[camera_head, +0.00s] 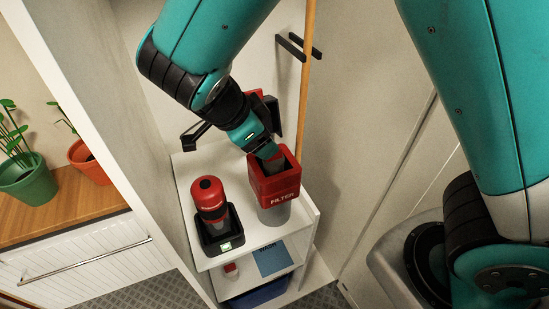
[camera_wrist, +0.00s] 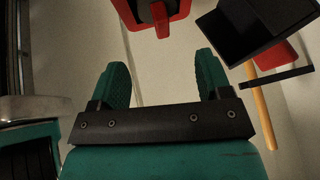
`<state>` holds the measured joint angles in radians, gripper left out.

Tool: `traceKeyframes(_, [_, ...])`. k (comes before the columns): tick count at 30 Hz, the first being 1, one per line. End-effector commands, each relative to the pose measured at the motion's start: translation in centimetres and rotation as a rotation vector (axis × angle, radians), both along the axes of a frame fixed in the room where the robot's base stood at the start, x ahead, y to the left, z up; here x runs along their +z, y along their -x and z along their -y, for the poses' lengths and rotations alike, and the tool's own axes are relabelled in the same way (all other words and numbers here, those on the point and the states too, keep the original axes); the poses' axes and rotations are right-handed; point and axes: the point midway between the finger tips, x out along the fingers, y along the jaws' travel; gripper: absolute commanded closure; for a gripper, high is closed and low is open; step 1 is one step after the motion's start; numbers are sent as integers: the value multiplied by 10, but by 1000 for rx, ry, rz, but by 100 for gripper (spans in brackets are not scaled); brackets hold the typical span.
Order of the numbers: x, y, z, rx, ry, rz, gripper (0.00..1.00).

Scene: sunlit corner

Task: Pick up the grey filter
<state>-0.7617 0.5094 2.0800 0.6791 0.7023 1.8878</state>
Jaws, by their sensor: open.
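A red square holder (camera_head: 279,185) marked FILTER stands on a grey round base (camera_head: 274,214) on the white shelf. A dark grey piece (camera_head: 275,162), which looks like the filter, shows in its open top, partly hidden by my gripper. My gripper (camera_head: 268,150) is open just above and behind the holder's opening, pointing down at it. I cannot tell whether the fingers touch the grey piece. In the wrist view, my two green fingers (camera_wrist: 163,68) are apart with only pale surface between them. A red-edged thing with a dark middle (camera_wrist: 150,12) lies beyond the fingertips at the top.
A red canister (camera_head: 208,195) stands in a black dock (camera_head: 222,236) left of the holder. Black wall brackets (camera_head: 291,47) and a wooden pole (camera_head: 306,85) are behind. A black block (camera_wrist: 262,38) is close on the right in the wrist view. A lower shelf holds a blue sheet (camera_head: 272,259).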

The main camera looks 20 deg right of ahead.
Motion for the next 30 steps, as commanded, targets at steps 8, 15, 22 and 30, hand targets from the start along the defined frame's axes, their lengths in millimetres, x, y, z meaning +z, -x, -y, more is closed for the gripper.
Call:
traceKeyframes(8, [-25, -4, 17, -2, -1, -1, 29])
traceKeyframes(15, [-47, -3, 31, -5, 3, -6, 29])
traceKeyframes(22, [-70, -7, 42, -5, -1, -2, 29])
traceKeyframes(30, [-73, -7, 42, -3, -1, 0, 35])
